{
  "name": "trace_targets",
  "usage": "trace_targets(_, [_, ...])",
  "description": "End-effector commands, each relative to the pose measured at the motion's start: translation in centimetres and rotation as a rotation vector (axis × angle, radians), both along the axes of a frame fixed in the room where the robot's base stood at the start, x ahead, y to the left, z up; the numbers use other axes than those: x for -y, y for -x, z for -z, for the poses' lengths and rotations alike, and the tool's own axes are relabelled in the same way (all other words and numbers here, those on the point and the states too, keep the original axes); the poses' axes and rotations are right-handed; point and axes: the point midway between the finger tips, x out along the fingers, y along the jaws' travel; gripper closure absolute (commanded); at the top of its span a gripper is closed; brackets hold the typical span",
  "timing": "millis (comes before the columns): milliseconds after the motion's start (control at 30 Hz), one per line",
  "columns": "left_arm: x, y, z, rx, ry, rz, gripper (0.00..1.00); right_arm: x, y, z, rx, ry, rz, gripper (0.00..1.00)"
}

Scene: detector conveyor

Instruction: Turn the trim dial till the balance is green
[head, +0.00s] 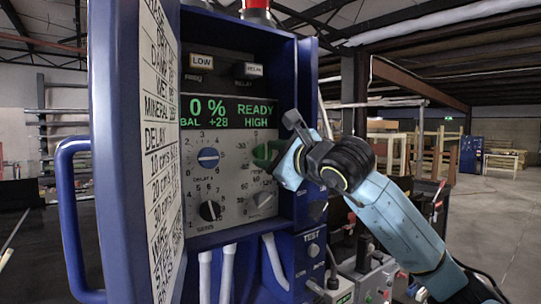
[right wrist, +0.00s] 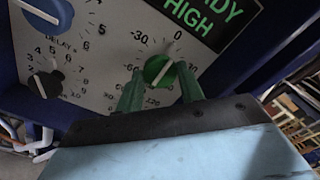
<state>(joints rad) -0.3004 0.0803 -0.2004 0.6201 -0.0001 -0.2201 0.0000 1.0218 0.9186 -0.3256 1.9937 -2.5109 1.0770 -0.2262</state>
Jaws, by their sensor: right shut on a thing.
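The trim dial is a green knob (right wrist: 158,70) with a white pointer line, on a scale marked -30, 0 and 60. It also shows in the head view (head: 262,154), partly hidden by my right gripper. My right gripper (right wrist: 161,88) is shut on this knob, one finger on each side. In the head view the gripper (head: 277,158) comes in from the right. The display (head: 229,112) reads "0 %", "READY", "BAL +28" and "HIGH" in green letters. My left gripper is not in view.
Left of the green knob are a blue delay dial (head: 208,158) and a black dial (head: 210,210). A grey knob (head: 263,199) is below it. The open cabinet door (head: 133,150) with a printed chart stands at the left. The cabinet's right wall (head: 308,100) is close to my gripper.

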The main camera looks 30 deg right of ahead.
Motion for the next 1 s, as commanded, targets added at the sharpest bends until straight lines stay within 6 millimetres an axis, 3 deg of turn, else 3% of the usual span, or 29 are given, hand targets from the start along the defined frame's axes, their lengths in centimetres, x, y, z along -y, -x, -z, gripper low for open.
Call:
trace_targets(367, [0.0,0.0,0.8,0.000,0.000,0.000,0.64,0.0,0.0,0.1,0.009,0.112,0.000,0.85])
trace_targets(1000, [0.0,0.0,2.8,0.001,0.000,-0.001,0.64,0.0,0.0,0.0,0.055,0.685,0.000,0.85])
